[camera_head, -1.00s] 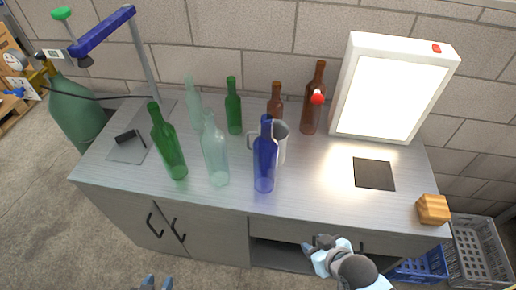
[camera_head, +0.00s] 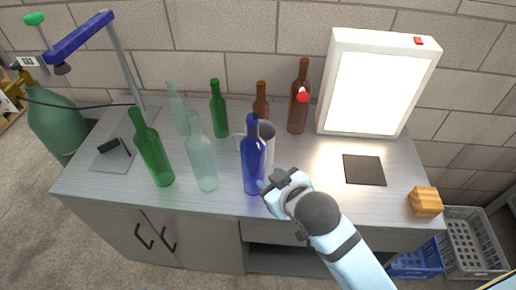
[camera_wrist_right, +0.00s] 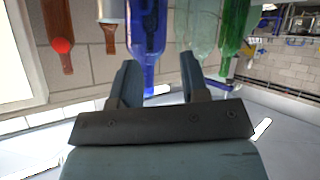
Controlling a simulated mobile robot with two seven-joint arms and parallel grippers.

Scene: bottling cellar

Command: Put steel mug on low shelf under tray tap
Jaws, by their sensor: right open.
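The steel mug (camera_head: 268,150) stands on the counter, partly hidden behind a blue bottle (camera_head: 252,165), with its handle to the left. In the right wrist view, which looks upside down, part of the mug (camera_wrist_right: 112,11) shows at the top, left of the blue bottle (camera_wrist_right: 148,40). My right gripper (camera_head: 275,184) is open and empty, at the lower right of the blue bottle in the head view. In the wrist view the blue bottle shows between the fingers (camera_wrist_right: 157,85). An open low shelf (camera_head: 285,259) lies under the counter. My left gripper is out of view.
Green (camera_head: 152,150), clear (camera_head: 203,160) and brown bottles (camera_head: 298,115) crowd the counter near the mug. A blue-armed stand (camera_head: 80,38) is at left. A lit panel (camera_head: 372,85), a dark pad (camera_head: 364,170) and a wooden block (camera_head: 425,202) are at right.

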